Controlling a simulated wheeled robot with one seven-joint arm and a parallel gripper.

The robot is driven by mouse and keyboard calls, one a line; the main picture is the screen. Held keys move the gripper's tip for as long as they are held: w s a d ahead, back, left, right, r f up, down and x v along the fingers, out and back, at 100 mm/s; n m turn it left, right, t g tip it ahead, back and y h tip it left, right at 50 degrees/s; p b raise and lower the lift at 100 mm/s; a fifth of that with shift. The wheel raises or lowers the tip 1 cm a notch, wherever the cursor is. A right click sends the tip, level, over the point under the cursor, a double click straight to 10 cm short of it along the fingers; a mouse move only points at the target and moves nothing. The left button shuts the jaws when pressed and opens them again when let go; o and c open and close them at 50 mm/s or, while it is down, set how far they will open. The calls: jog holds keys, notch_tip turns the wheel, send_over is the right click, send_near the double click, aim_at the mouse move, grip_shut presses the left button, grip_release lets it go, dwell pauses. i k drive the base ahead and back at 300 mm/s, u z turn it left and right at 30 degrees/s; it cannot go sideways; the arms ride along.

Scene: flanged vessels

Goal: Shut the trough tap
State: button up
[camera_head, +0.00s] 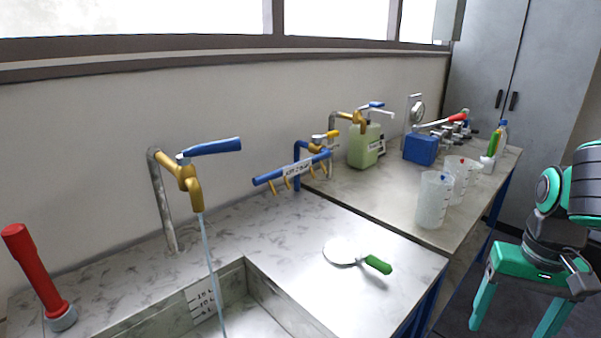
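The trough tap (182,178) is brass on a grey upright pipe against the wall. Its blue lever (212,147) points to the right. A thin stream of water (209,250) runs from the spout into the stone trough (248,276), which has level marks on its inner wall. The trough's lower part is cut off by the frame. My gripper (512,325) hangs at the far right with its two teal fingers pointing down and spread wide, with nothing visible between them. It is well apart from the tap.
A red-handled tool (32,265) stands left of the tap. A blue air pipe (290,170) with brass outlets is to its right. A green-handled round tool (344,252) lies on the counter. Clear beakers (434,200), a green canister (364,146) and another brass tap stand farther back.

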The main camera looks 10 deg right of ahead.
aim_at(231, 145)
jog(key=k, duration=1.25)
jog(key=z, duration=0.5)
jog(key=i, duration=1.6)
jog(key=u, duration=0.65)
